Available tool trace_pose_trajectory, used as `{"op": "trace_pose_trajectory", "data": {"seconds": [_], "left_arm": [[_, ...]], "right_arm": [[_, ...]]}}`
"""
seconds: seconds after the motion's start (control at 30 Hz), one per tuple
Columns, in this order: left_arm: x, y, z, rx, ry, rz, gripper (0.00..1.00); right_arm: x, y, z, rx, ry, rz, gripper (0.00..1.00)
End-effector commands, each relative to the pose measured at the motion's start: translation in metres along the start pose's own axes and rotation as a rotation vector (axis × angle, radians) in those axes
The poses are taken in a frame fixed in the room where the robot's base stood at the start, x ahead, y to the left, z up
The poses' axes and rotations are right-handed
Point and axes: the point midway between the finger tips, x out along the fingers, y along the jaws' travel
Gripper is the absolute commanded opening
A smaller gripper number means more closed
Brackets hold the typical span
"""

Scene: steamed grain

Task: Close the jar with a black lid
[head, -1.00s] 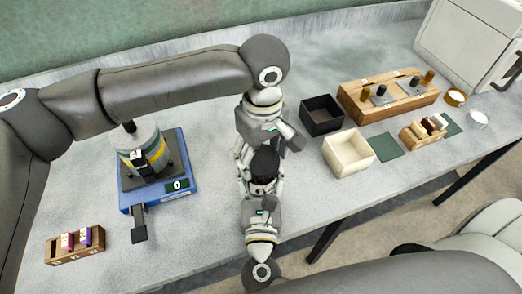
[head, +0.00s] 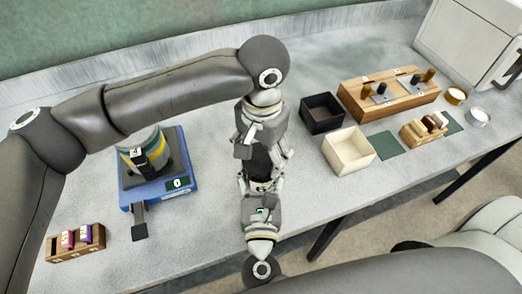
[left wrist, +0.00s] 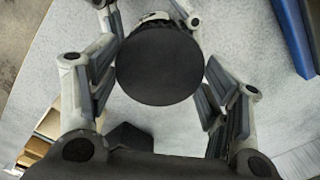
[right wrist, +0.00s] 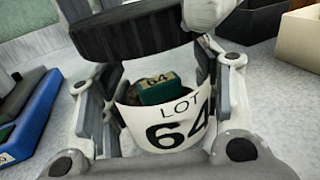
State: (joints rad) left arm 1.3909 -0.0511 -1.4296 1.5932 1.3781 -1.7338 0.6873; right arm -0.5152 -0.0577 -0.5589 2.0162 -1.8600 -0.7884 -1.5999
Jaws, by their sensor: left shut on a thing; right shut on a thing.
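The round black lid (left wrist: 160,63) is between the fingers of my left gripper (left wrist: 160,75), which is shut on it. The lid also shows dark between my two grippers in the head view (head: 262,160). The jar (right wrist: 178,125) has a white "LOT 64" label and is between the fingers of my right gripper (right wrist: 160,100), shut on it. A green block (right wrist: 157,88) marked 64 and brownish contents show inside the jar. The grippers hide most of the jar in the head view.
A blue scale (head: 188,195) with a banded container stands on the left. A wooden rack (head: 62,250) is at the front left. A black box (head: 322,112), a cream box (head: 348,151) and wooden stands (head: 390,105) are on the right.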

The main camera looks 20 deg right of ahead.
Motion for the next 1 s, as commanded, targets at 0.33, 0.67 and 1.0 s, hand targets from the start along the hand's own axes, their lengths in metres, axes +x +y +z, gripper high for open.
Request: {"op": "trace_pose_trajectory", "data": {"seconds": [0.33, 0.67, 1.0], "left_arm": [[-0.0005, -0.0004, -0.0002, 0.562, 0.012, 0.001, 0.6], [-0.0003, -0.0008, -0.0002, 1.097, 0.021, 0.001, 0.6], [0.0, -0.0011, -0.0006, 1.649, 0.031, 0.001, 0.6]], "right_arm": [[-0.0002, -0.0002, -0.0008, 0.0, 0.002, 0.0, 0.0], [-0.0002, -0.0001, -0.0009, 0.0, 0.002, 0.0, 0.0], [-0.0002, -0.0002, -0.001, -0.001, 0.003, 0.0, 0.0]]}}
